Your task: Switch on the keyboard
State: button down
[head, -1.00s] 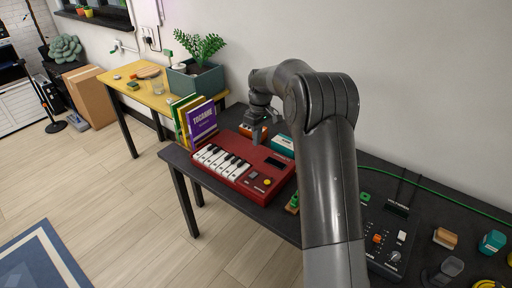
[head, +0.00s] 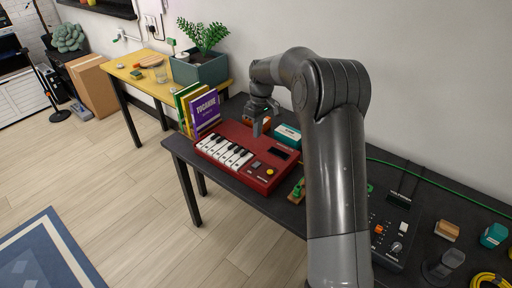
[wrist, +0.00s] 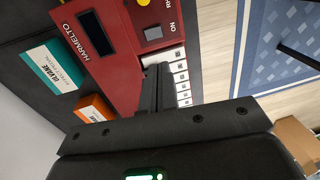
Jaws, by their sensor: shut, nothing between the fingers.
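The red keyboard (head: 240,165) lies on the dark table, with white and black keys at its left. On its right part are a dark display (head: 279,154), a grey square button (head: 256,165) and a yellow round knob (head: 270,171). In the wrist view the grey button (wrist: 153,33) sits beside the letters "NO" or "ON", near the yellow knob (wrist: 143,2) and the display (wrist: 92,33). My gripper (head: 262,130) is shut and empty, above the rear middle of the keyboard. In the wrist view its fingers (wrist: 157,85) hang over the keys' edge; contact cannot be told.
A teal box (head: 287,135) and an orange box (wrist: 97,107) stand behind the keyboard. Upright books (head: 204,108) stand at its left end. A dark control panel (head: 392,236) lies to the right, beyond my arm. A green cable (head: 430,179) runs along the back.

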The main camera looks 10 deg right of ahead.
aim_at(254, 166)
jog(key=f, duration=0.9)
jog(key=s+a+f, duration=0.1)
jog(key=f, duration=0.3)
jog(key=shift+s+f, duration=0.1)
jog(key=shift+f, duration=0.1)
jog(key=shift+s+a+f, duration=0.1)
jog(key=shift+a+f, duration=0.05)
jog(key=shift+f, duration=0.1)
jog(key=shift+w+d+r, duration=0.1)
jog(key=shift+w+d, duration=0.5)
jog(key=shift+d, duration=0.05)
jog(key=shift+r, duration=0.1)
